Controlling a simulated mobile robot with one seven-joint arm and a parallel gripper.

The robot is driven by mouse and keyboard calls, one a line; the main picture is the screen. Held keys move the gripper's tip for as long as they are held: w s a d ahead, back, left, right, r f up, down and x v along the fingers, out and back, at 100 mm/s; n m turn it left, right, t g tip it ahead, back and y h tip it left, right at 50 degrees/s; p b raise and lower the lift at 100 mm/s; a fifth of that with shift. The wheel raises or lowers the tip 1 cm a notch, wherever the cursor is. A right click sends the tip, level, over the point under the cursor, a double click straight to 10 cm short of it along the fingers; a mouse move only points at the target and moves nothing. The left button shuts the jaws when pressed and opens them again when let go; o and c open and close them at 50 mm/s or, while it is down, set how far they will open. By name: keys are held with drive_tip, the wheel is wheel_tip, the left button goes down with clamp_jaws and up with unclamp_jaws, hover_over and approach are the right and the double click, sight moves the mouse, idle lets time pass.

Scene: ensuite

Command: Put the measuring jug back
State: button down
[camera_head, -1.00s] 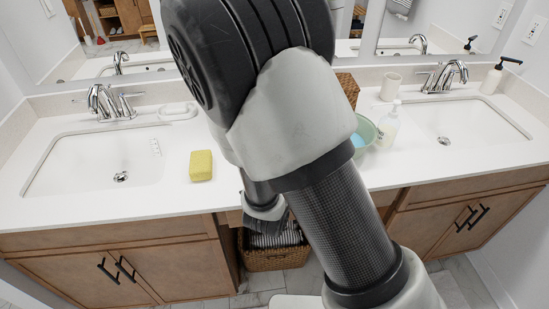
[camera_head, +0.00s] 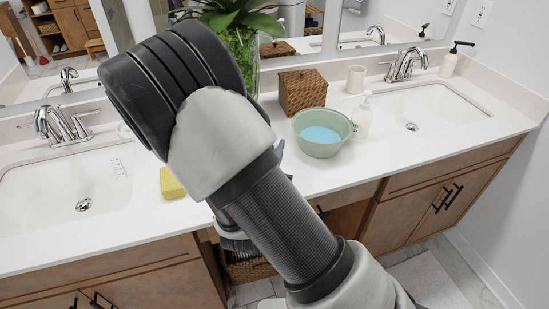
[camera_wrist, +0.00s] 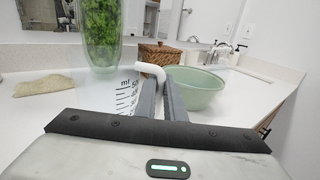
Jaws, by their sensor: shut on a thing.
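In the wrist view my gripper (camera_wrist: 168,100) is shut on the white handle (camera_wrist: 150,71) of the measuring jug (camera_wrist: 96,88). The jug is clear, with dark "ml" marks on its wall. It stands out at the left of my fingers, in front of the plant vase; whether its base touches the counter I cannot tell. In the head view my arm hides the jug and my fingertips. The white counter (camera_head: 350,175) lies beyond and below the gripper.
A green bowl (camera_head: 323,140) with blue content stands right of my gripper. Behind are a wicker box (camera_head: 302,92), a leafy plant in a vase (camera_head: 240,45), a cup (camera_head: 356,79) and a soap bottle (camera_head: 363,118). A yellow sponge (camera_head: 172,184) lies left. Counter right of the bowl is partly clear.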

drive_tip(key=shift+f, duration=1.4)
drive_tip(key=shift+f+b, duration=0.15)
drive_tip(key=shift+b, duration=0.15)
drive_tip(key=c, duration=1.8)
unclamp_jaws()
drive_tip(key=shift+c, duration=0.2)
